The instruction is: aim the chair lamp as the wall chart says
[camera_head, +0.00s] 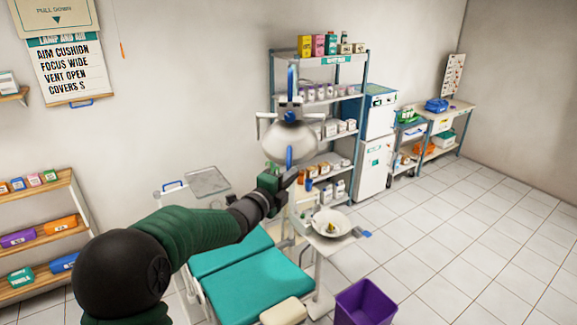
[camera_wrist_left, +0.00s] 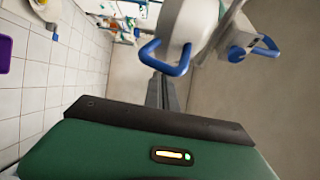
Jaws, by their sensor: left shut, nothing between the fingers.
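The wall chart (camera_head: 68,70) hangs at the upper left and reads "Lamp and air", "Aim cushion", "Focus wide", "Vent open" and a partly legible "Covers S". The white chair lamp (camera_head: 290,138) hangs above the chair, with blue handles; it also fills the top of the left wrist view (camera_wrist_left: 190,22). The teal chair (camera_head: 245,278) lies below, with a cream cushion (camera_head: 285,312) at its near end. My left gripper (camera_head: 293,177) is shut and empty, just below the lamp's lower blue handle (camera_head: 289,155). Contact cannot be told. My right gripper is out of view.
A tray with a white bowl (camera_head: 331,223) stands right of the chair. A purple bin (camera_head: 364,303) is on the floor in front. Shelves (camera_head: 318,60) stand behind the lamp, and wooden shelves (camera_head: 38,228) at left. The tiled floor at right is free.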

